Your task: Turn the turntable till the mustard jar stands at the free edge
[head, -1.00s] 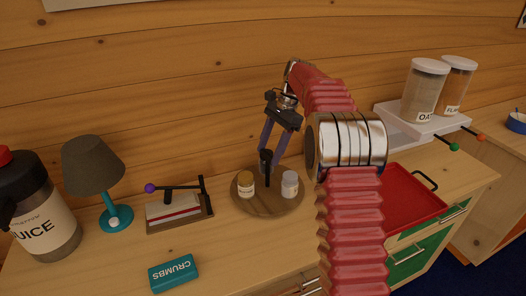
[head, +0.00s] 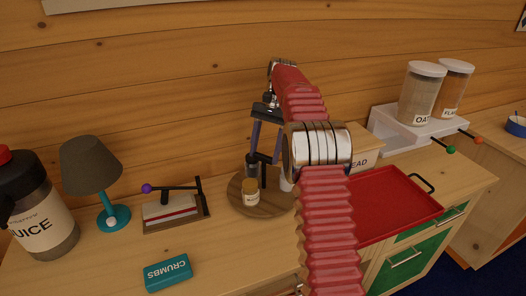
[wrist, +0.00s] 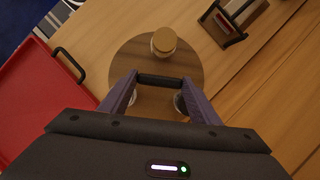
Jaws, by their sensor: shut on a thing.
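The round wooden turntable (head: 268,207) stands on the counter against the log wall. A jar with a mustard-yellow lid (head: 250,193) stands upright at its front left; its label is too small to read. A dark-lidded jar (head: 252,163) stands behind it, and a pale jar (head: 286,184) is mostly hidden by my arm. My gripper (head: 263,170) reaches down over the turntable, shut on what seems to be its dark upright handle. In the wrist view my gripper (wrist: 160,80) is over the turntable (wrist: 125,62), with the yellow-lidded jar (wrist: 163,40) beyond the fingertips.
A red tray (head: 390,205) is on the right, with a bread box (head: 358,160) behind it. A lever device (head: 172,212), teal lamp (head: 112,215) and juice jug (head: 42,225) stand left. A teal crumbs box (head: 168,272) lies in front. Bare counter surrounds the turntable's front.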

